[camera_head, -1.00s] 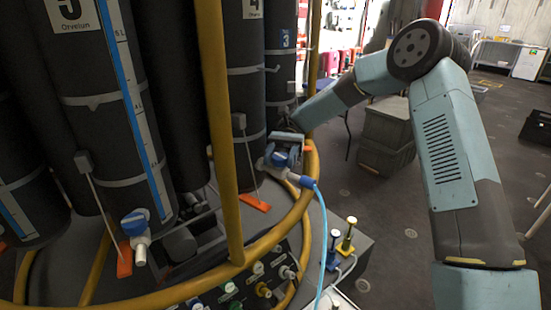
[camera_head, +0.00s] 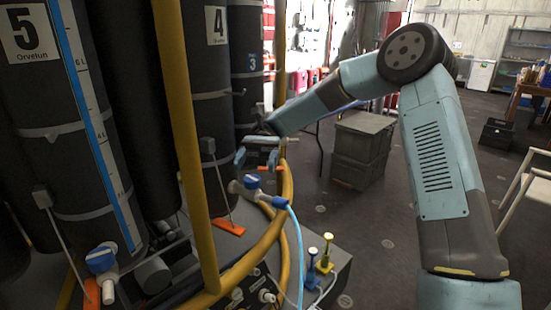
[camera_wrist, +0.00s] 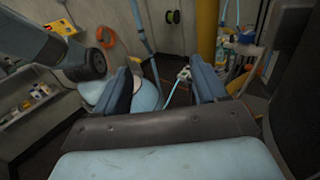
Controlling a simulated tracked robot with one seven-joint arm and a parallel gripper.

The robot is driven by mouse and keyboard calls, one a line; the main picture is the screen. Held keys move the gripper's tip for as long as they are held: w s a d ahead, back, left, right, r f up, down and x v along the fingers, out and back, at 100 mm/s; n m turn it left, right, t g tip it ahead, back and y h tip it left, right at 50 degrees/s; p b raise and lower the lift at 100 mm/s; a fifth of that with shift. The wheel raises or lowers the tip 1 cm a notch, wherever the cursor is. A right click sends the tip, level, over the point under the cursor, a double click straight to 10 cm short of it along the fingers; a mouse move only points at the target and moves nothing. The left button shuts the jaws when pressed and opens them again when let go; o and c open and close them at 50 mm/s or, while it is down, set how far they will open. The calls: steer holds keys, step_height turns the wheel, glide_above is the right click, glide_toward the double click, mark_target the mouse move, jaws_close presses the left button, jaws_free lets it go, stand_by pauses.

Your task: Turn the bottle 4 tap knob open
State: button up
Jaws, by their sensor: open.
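Bottle 4 (camera_head: 212,90) is a tall dark cylinder with a white "4" label, behind the yellow rail. Its tap knob (camera_head: 251,182) is blue and sits low at the bottle's right, with a blue hose fitting (camera_head: 279,202) beside it. My gripper (camera_head: 258,160) is open just above the knob, apparently apart from it. In the wrist view the two fingers of my gripper (camera_wrist: 163,88) are spread with nothing held between them. A small pale fitting with a blue hose (camera_wrist: 183,75) shows beyond the fingers. The knob's exact angle is hard to tell.
The yellow rail (camera_head: 186,120) stands left of the tap. Bottle 5 (camera_head: 60,130) has its own blue tap (camera_head: 102,258) at lower left. A blue hose (camera_head: 298,250) runs down past yellow and blue fittings (camera_head: 320,255). Grey crates (camera_head: 358,148) stand behind; open floor lies right.

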steer(key=s+d+r, duration=0.5)
steer(key=s+r, duration=0.1)
steer(key=s, duration=0.3)
steer(key=shift+s+d, duration=0.2)
steer(key=shift+r, duration=0.1)
steer(key=s+d+f+m+t, duration=0.25)
steer(key=d+f+t, duration=0.4)
steer(key=t, duration=0.35)
steer(key=s+d+r+n+t, duration=0.1)
steer(key=s+d+r+t, duration=0.1)
steer(key=d+t, duration=0.4)
steer(key=s+d+r+n+t+h, duration=0.1)
steer(key=d+t, duration=0.6)
steer(key=d, duration=0.7)
step_height(320, 180, up, 3)
steer(key=shift+s+f+n+t, duration=0.1)
steer(key=shift+s+n+t, duration=0.2)
steer(key=shift+s+n, duration=0.2)
